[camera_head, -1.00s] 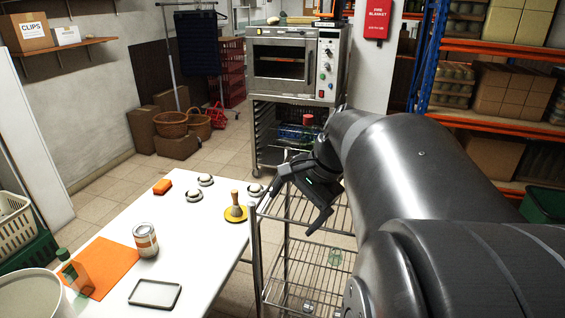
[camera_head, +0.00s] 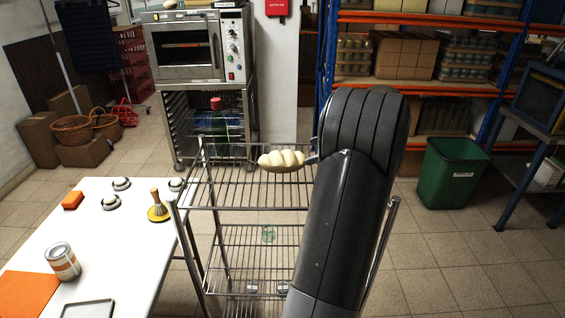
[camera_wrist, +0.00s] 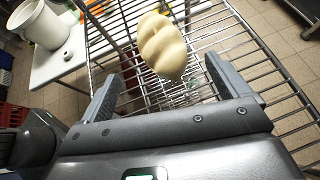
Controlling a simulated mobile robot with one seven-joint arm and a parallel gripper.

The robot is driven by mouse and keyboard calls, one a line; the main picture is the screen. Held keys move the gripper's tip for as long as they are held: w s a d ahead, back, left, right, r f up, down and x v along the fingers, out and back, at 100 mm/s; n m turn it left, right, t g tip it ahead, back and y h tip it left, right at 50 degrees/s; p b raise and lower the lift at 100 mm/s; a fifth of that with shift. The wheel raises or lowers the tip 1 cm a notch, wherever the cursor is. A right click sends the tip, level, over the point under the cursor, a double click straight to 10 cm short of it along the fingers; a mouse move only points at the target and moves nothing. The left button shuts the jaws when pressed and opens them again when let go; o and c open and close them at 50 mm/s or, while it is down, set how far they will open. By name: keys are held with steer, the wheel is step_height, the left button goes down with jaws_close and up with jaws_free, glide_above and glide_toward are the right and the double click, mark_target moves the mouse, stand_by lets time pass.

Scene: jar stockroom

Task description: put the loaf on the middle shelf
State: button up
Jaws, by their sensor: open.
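The loaf (camera_head: 281,161) is pale, plump and ridged, and lies on the top shelf of a wire rack (camera_head: 245,194). It also shows in the wrist view (camera_wrist: 162,45), just ahead of and partly between my fingertips. My gripper (camera_wrist: 162,72) is open, with a finger to either side of the loaf's near end and nothing held. In the head view my arm hides most of the gripper beside the loaf's right end. The middle shelf (camera_head: 240,268) is the wire level below the top one, and my arm covers its right part.
A small green glass-like item (camera_head: 267,234) and small dark items (camera_head: 252,287) show at the rack's lower level. A white table (camera_head: 120,235) with a can (camera_head: 62,262) and brush (camera_head: 157,205) stands left.

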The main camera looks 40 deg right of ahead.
mark_target(288, 158)
steer(key=x, duration=0.9)
steer(key=shift+w+a, duration=0.2)
steer(key=shift+w, duration=0.1)
steer(key=c, duration=1.4)
